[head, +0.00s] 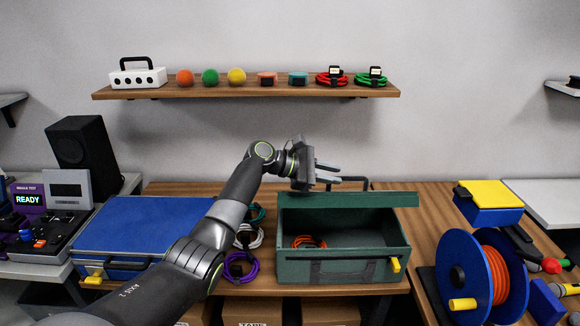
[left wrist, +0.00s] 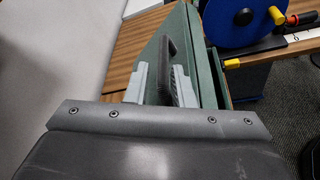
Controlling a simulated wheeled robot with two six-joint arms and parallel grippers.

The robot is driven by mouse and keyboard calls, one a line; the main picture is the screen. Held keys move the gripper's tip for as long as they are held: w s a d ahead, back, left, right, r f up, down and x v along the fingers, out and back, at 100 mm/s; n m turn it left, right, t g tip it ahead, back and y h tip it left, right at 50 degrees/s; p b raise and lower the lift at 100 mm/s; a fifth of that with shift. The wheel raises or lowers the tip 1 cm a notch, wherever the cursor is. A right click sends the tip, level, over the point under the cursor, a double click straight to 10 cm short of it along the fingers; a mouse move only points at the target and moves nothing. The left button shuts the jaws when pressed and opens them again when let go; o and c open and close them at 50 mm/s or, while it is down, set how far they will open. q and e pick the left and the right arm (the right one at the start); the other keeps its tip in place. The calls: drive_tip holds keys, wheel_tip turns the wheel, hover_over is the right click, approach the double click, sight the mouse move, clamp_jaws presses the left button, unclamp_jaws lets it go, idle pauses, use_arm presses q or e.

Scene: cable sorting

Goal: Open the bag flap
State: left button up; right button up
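The dark green bag (head: 297,268) stands on the wooden table with its top open; an orange cable (head: 308,242) lies inside. Its flap (head: 385,200) is swung up at the back edge. A dark handle (head: 357,182) sticks up behind the flap. My left gripper (head: 334,173) is over the flap's left part, beside the handle, with its two grey fingers apart. In the left wrist view the handle (left wrist: 171,48) lies between the spread fingers (left wrist: 162,86) against the green flap (left wrist: 184,30); whether they touch it is unclear. My right gripper is not in view.
A blue case (head: 130,222) lies left of the bag; teal, white and purple (head: 240,268) cables lie between them, partly behind my arm. A blue reel (head: 452,262) with orange cable and a blue-yellow box (head: 488,203) stand right. A shelf (head: 250,91) hangs above.

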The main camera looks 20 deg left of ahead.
use_arm(q)
drive_tip(key=b+v, duration=0.2)
drive_tip(key=v, duration=1)
drive_tip(key=shift+s+a+b, duration=0.15)
drive_tip(key=shift+b, duration=0.2)
